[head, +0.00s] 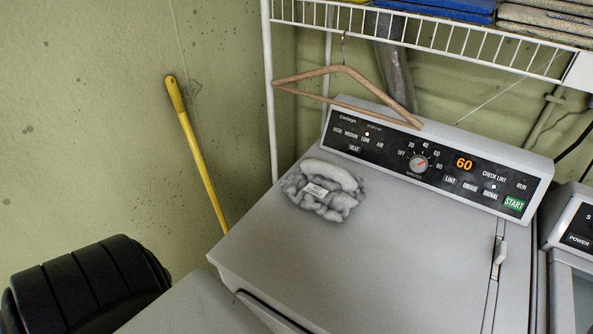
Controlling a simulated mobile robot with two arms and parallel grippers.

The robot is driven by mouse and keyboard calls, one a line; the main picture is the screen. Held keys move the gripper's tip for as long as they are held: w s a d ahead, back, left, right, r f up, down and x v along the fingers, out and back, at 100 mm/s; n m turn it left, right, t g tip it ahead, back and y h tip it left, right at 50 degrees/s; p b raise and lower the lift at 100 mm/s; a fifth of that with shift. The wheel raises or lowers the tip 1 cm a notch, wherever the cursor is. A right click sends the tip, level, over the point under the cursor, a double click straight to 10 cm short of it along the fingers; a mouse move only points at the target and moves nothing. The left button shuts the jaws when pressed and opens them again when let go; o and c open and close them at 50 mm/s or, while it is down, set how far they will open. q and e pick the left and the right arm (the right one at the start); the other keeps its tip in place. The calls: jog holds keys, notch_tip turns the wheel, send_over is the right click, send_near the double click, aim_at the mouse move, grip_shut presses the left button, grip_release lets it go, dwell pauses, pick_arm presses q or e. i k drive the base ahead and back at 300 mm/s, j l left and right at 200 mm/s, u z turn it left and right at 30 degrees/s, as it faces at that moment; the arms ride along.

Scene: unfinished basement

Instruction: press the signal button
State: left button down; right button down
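The signal button (490,194) is a small dark key labelled SIGNAL on the black control panel (439,162) of a grey dryer (390,245). It sits toward the panel's right end, left of the green START button (514,204) and right of two other dark keys, one labelled LINT (450,181). A small light shows just above it. An orange display (464,164) reads 60, and a round dial (418,163) is left of it. Neither of my grippers is in the head view.
A grey lint-like clump (322,190) lies on the dryer top. A wooden hanger (343,71) hangs from the white wire shelf (430,34) above the panel. A yellow handle (199,158) leans on the wall. Another appliance (577,240) stands at right.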

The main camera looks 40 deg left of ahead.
aim_at(488, 194)
jog(key=l+z, duration=0.3)
jog(key=l, duration=0.4)
jog(key=l+z, duration=0.35)
jog(key=l, duration=0.35)
